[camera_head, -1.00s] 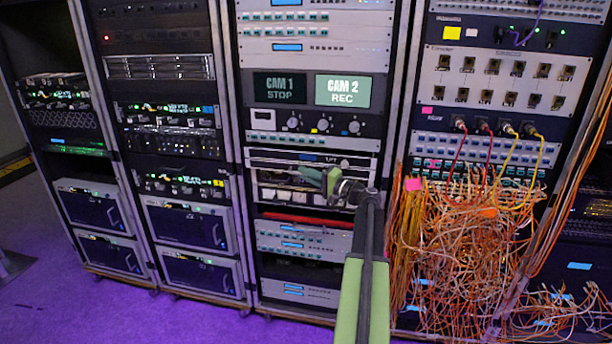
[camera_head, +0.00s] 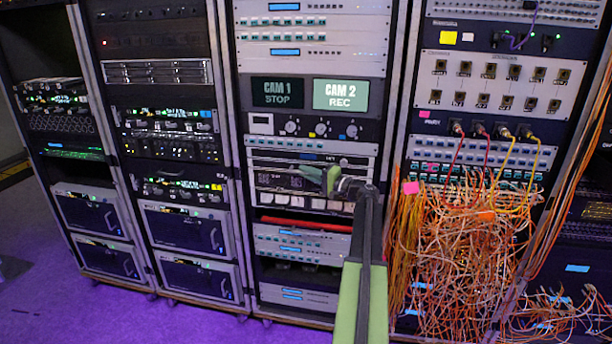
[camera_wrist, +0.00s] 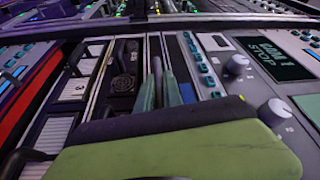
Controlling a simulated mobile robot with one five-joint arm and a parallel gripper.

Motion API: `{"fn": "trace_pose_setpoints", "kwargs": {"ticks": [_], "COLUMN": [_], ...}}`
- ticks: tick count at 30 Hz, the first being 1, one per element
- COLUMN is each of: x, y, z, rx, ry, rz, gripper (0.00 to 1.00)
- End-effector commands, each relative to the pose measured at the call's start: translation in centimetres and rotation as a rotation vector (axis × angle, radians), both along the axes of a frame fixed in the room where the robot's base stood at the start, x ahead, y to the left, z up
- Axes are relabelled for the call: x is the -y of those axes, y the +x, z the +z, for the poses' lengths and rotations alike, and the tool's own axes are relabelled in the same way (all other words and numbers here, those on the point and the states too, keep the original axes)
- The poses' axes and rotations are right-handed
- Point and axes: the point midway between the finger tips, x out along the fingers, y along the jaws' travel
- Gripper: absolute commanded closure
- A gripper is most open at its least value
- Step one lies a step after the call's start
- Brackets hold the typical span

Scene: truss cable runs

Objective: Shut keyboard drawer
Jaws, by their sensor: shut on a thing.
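My gripper (camera_head: 332,181) reaches the front of the middle rack, on its right half. Its two green fingers (camera_wrist: 160,88) are together in the wrist view, at a slim silver-edged unit below a row of teal buttons. I take this slim silver-edged unit (camera_head: 300,163) for the keyboard drawer, but no keys show clearly. The fingers are shut at its front, and the exact spot they grip is hidden between them. How far the drawer stands out from the rack I cannot tell. My forearm covers the unit's lower right in the head view.
Two lit screens (camera_head: 312,93) and a row of knobs are above. A red strip (camera_head: 305,226) crosses the rack below. Tangled orange cables (camera_head: 465,240) hang just right of my arm. Open purple floor (camera_head: 70,310) lies at the lower left.

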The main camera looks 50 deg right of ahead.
Motion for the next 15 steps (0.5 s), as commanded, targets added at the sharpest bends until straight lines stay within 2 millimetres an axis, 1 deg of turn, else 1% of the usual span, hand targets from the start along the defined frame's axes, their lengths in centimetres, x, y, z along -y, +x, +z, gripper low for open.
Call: {"fn": "trace_pose_setpoints", "kwargs": {"ticks": [1, 2, 6, 15], "x": [0.40, 0.42, 0.32, 0.21], "y": [0.03, 0.04, 0.03, -0.10], "z": [0.10, 0.11, 0.10, 0.06], "rx": [0.003, 0.003, 0.002, 0.002], "ry": [0.002, 0.002, 0.002, 0.002], "rz": [-0.011, -0.012, -0.009, -0.006], "gripper": [1.00, 0.85, 0.67, 0.67]}}
